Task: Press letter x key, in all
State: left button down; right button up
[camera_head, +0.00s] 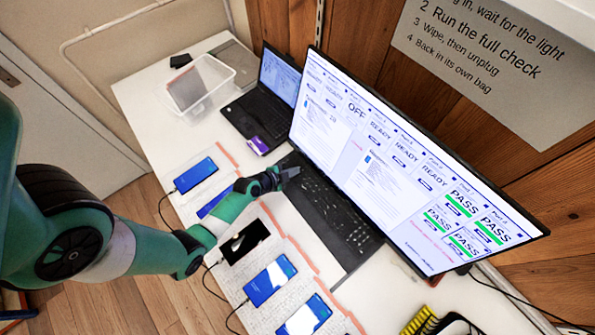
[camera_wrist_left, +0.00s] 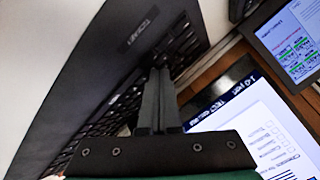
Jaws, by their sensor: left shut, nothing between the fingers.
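A black keyboard (camera_head: 335,212) lies on the white table in front of the large monitor. My left gripper (camera_head: 288,172) is shut and empty at the keyboard's far left end. In the left wrist view the closed fingertips (camera_wrist_left: 160,68) are over or at the rows of black keys (camera_wrist_left: 185,42). I cannot tell whether they touch a key. The key letters are too small to read, so I cannot pick out the x key. My fingers and gripper body hide part of the keys. My right gripper is not in view.
The large monitor (camera_head: 390,165) stands close behind the keyboard, showing port tiles. A small laptop (camera_head: 262,100) and a clear bin (camera_head: 197,88) are at the back left. Several phones, including a blue one (camera_head: 270,282), lie in a row along the table's front, with cables.

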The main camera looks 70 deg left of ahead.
pick_arm(q)
jog(key=shift+s+r+p, duration=0.1)
jog(key=shift+r+p, duration=0.45)
jog(key=shift+r, duration=0.25)
jog(key=r+p, duration=0.4)
jog(key=r, duration=0.1)
jog(key=shift+s+d, duration=0.1)
jog(key=shift+s, duration=0.15)
dwell(0.6)
